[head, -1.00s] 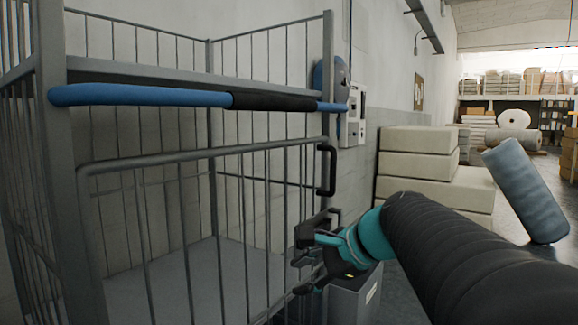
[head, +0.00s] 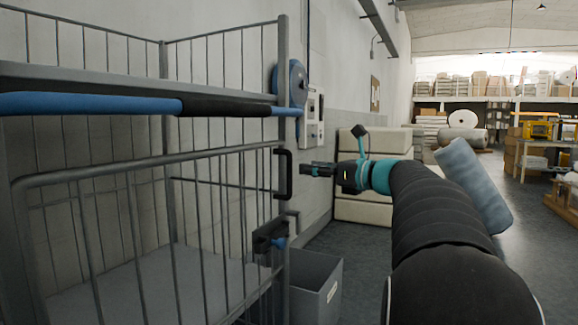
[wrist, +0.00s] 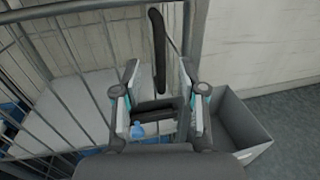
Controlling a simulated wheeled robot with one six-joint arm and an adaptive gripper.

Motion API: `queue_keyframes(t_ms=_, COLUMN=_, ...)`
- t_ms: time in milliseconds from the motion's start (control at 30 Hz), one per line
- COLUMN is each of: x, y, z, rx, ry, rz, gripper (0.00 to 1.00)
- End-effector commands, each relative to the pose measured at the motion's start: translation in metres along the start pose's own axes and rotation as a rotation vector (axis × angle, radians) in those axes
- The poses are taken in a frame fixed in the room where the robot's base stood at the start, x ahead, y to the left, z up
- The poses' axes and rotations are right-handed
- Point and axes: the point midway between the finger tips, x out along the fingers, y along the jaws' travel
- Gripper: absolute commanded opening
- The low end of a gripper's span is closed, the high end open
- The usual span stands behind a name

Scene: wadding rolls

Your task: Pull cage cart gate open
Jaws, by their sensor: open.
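The grey barred gate (head: 130,175) of the cage cart (head: 85,74) spans the cart's front, its right edge by the right post. Its upright black handle (head: 283,173) is at that edge. A dark latch (head: 268,236) with a blue part sits below it. My gripper (head: 303,169) is open, just right of the handle in the head view and apart from it there. In the wrist view the handle (wrist: 158,50) shows between the fingers of my gripper (wrist: 159,72), towards their tips. I see no contact.
A blue bar with a black sleeve (head: 225,107) crosses the cart above the gate. A grey bin (head: 316,285) stands right of the cart. Pale stacked blocks (head: 360,211) and a blue-grey roll (head: 475,185) are behind my arm. Open floor lies to the right.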

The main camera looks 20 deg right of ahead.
Motion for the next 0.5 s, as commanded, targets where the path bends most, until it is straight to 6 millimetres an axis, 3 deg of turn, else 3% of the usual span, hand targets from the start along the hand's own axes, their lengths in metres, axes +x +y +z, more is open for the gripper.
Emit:
queue_keyframes(t_ms=200, x=0.042, y=0.001, z=0.000, rx=0.000, ry=0.001, rz=0.003, gripper=0.41)
queue_keyframes(t_ms=500, x=0.073, y=0.001, z=0.000, rx=-0.001, ry=0.001, rz=0.001, gripper=0.41)
